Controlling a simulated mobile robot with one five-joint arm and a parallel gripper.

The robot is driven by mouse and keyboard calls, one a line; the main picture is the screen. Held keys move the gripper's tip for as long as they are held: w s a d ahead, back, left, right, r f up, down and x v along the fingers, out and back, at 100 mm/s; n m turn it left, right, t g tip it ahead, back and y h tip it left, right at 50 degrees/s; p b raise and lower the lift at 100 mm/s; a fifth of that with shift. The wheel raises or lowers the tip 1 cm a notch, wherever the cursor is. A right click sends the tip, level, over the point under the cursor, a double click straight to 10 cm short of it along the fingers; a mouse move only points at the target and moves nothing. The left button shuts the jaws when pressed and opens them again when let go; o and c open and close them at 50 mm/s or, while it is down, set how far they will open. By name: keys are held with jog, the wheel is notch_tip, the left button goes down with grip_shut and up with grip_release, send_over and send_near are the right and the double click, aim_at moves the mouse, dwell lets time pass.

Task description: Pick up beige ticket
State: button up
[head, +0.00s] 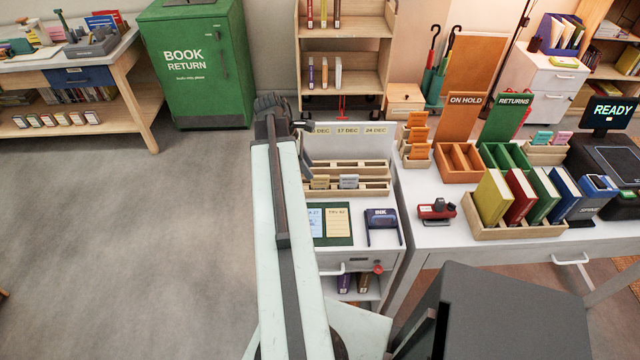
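A beige ticket (338,222) with dark print lies on a dark green mat (334,241) on the white desk, in the middle of the head view. My gripper (272,104) is dark and at the far end of my raised arm, beyond and left of the mat, apart from the beige ticket. Its fingers are too small and dark to tell whether they are open or shut.
A wooden rack (372,190) holding a yellowish and a grey card stands behind the mat, under date labels. A dark blue stand (381,225) is right of the mat. Farther right are a red stamp (437,210), orange and green trays, and a book crate (515,230). Open floor lies left.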

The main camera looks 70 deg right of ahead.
aim_at(316, 176)
jog(key=shift+s+d, duration=0.2)
jog(key=shift+s, duration=0.25)
jog(key=shift+b+x, duration=1.15)
jog(key=b+x, duration=0.5)
jog(key=shift+d+f, duration=0.25)
jog(key=shift+f, duration=0.1)
jog(key=shift+r, duration=0.15)
grip_shut()
